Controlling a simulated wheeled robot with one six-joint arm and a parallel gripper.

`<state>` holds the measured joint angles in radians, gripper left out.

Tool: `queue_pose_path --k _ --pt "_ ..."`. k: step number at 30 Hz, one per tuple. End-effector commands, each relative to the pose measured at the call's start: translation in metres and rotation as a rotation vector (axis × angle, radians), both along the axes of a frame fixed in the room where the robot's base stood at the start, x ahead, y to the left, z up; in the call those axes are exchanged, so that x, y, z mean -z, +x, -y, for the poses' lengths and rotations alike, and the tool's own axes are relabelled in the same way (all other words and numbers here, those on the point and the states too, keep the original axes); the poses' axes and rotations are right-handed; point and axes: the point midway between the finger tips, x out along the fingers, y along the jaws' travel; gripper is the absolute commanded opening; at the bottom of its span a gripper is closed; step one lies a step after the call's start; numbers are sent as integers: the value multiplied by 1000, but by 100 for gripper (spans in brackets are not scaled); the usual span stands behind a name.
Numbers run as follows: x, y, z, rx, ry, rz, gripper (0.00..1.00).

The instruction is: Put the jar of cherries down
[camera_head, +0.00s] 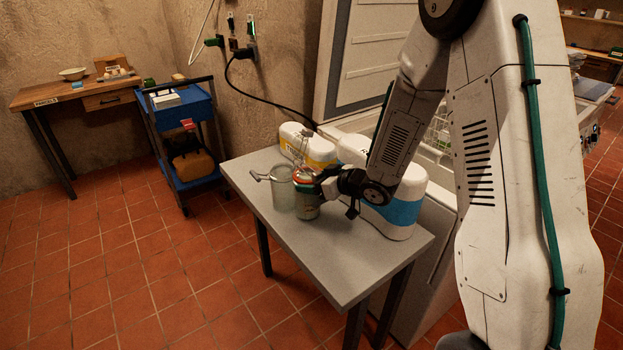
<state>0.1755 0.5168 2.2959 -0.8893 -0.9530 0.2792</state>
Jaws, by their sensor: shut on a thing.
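My gripper (318,187) is over the grey table (345,272) and is shut on a jar (307,209). The jar looks upright, with red and orange at its upper part and a dull grey-green lower part. I take it to be the jar of cherries; its contents are too small to make out. Its base is at or just above the tabletop; I cannot tell if it touches. A clear glass jar (281,195) with a wire clasp stands close on its left. My gripper and wrist hide part of the held jar.
A white container with a yellow band (318,152) and a larger white container with a blue band (402,214) stand along the table's back side. The front of the table is clear. An open white chest (440,215) is behind. A blue cart (190,112) and a wooden desk (60,95) stand left.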

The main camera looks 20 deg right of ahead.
Motion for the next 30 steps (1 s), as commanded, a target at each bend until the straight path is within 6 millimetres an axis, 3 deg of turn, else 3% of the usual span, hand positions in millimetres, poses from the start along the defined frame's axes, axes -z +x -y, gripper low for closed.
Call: queue_pose_path --k 11,12,14,24,30 --pt "2 1 0 0 0 5 1" --pt "3 0 0 1 -1 1 80" --pt "3 0 0 1 -1 1 93" --pt "-1 0 1 1 -1 2 93" --pt "-12 -23 17 6 0 0 93"
